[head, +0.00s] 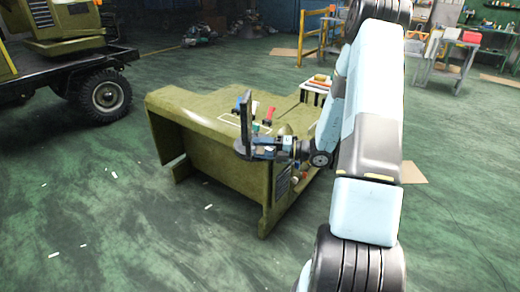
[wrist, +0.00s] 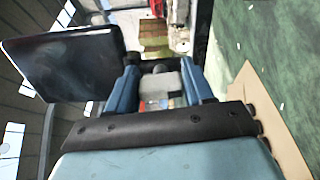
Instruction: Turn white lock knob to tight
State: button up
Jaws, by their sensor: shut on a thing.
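My gripper (head: 252,149) is at the near face of the olive-green metal body (head: 222,160), close to its top edge. In the wrist view its two blue fingers (wrist: 160,76) are closed around a small grey part (wrist: 164,88). A dark flat panel (head: 247,108) stands upright at the gripper. It fills the left of the wrist view (wrist: 65,68), beside the left finger. I cannot tell for sure how it is joined. No white lock knob can be made out clearly. A small white item (head: 254,107) shows just beyond the panel, too small to name.
A red-handled item (head: 268,116) lies on the top of the green body. A small tray (head: 318,86) with items is behind it. A truck wheel (head: 105,95) is at left. The green floor (head: 80,225) in front is mostly clear, with small scraps.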

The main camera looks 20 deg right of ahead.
jog(key=shift+d+f+m, duration=0.1)
jog(key=shift+f+m, duration=0.05)
jog(key=shift+m, duration=0.45)
jog(key=o, duration=1)
jog(key=shift+c, duration=0.2)
jog(key=v, duration=1.3)
jog(key=shift+d, duration=0.35)
jog(key=shift+s, duration=0.15)
